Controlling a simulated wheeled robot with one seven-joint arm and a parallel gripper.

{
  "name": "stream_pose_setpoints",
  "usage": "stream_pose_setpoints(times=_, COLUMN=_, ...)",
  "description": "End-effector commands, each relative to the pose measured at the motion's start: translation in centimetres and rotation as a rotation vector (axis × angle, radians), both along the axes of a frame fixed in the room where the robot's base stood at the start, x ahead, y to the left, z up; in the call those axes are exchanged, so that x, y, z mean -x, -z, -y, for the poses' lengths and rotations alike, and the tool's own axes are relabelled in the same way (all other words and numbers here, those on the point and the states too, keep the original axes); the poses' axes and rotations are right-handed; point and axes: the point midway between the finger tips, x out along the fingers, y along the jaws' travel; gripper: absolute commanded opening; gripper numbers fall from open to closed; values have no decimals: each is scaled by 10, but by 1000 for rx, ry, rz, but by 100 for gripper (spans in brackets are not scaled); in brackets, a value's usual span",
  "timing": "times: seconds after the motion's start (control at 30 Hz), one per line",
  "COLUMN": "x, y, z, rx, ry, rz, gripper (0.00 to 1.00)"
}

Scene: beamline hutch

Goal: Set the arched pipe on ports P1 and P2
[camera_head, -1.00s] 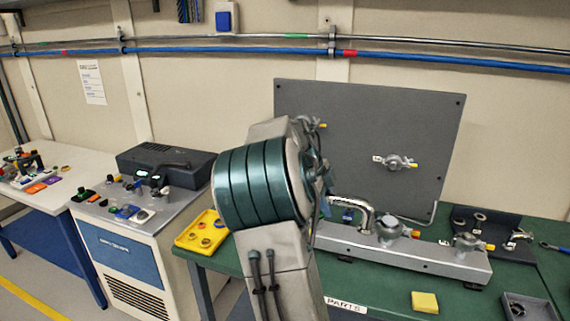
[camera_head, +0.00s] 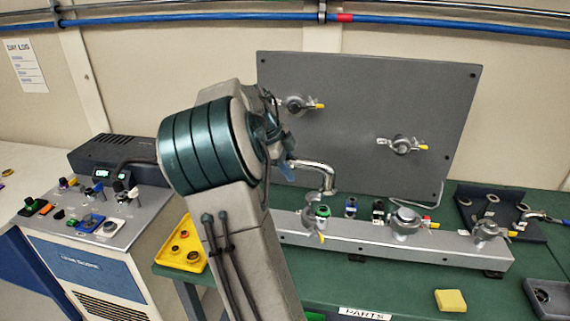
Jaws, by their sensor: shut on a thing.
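The arched pipe (camera_head: 318,167) is a shiny metal tube with a bend, its visible end turned down. My gripper (camera_head: 287,165) is shut on it, partly hidden behind my arm. The pipe is held above the long grey rail (camera_head: 365,250) on the green bench. The visible end hangs above a clamp port with a green ring (camera_head: 322,211), apart from it. Two more clamped ports stand on the rail, a middle one (camera_head: 405,220) and a right one (camera_head: 489,232). No P1 or P2 labels are readable. The pipe's other end is hidden.
A dark upright panel (camera_head: 370,120) with two clamp fittings stands behind the rail. Small parts (camera_head: 351,207) stand behind the rail. A yellow block (camera_head: 450,300), a grey bin (camera_head: 548,298) and a dark rack (camera_head: 490,208) are at right. A yellow tray (camera_head: 182,248) is at left.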

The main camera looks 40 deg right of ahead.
Motion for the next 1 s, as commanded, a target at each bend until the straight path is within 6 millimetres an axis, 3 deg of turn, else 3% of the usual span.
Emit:
stream_pose_setpoints(times=0.5, x=-4, y=52, z=-2, rx=1, ry=-5, rz=-2, gripper=2)
stream_pose_setpoints(times=1.0, x=-4, y=59, z=-2, rx=0, ry=-6, rz=-3, gripper=2)
